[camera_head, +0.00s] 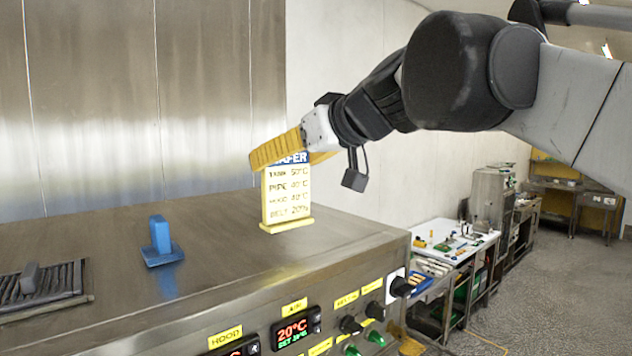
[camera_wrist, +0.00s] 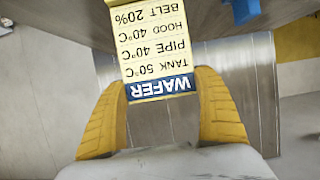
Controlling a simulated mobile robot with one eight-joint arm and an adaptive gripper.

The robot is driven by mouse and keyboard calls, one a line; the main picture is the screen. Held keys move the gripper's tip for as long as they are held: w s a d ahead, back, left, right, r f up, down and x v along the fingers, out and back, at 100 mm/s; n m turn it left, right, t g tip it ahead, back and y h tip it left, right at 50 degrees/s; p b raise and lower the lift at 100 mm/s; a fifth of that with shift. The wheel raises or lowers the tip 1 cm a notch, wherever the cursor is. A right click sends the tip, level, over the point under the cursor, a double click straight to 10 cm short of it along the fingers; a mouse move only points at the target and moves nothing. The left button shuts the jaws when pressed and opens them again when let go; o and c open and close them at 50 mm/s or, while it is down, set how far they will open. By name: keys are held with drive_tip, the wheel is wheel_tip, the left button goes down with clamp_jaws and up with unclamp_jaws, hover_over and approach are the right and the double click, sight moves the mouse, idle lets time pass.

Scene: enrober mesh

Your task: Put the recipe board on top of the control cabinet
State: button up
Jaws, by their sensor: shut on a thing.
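The recipe board (camera_head: 287,193) is a cream upright panel with a blue header and a yellow foot. It stands upright on the steel top of the control cabinet (camera_head: 225,270), near its back right; its foot appears to touch the top. My gripper (camera_head: 284,153) has yellow fingers and is shut on the board's upper part, covering some of its header. In the wrist view the board (camera_wrist: 155,45) shows upside down, its WAFER header between the two fingers of my gripper (camera_wrist: 162,105).
A blue handled block (camera_head: 161,243) stands on the cabinet top left of the board. A dark ribbed grate (camera_head: 45,285) lies at the left. Knobs and displays (camera_head: 296,328) line the cabinet front. A cluttered white table (camera_head: 450,240) stands beyond at the right.

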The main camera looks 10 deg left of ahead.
sight(289, 181)
drive_tip(key=shift+f, duration=2.05)
drive_tip(key=shift+a+f, duration=0.1)
drive_tip(key=shift+f, duration=0.05)
drive_tip(key=o, duration=1.4)
drive_tip(key=shift+c, duration=0.2)
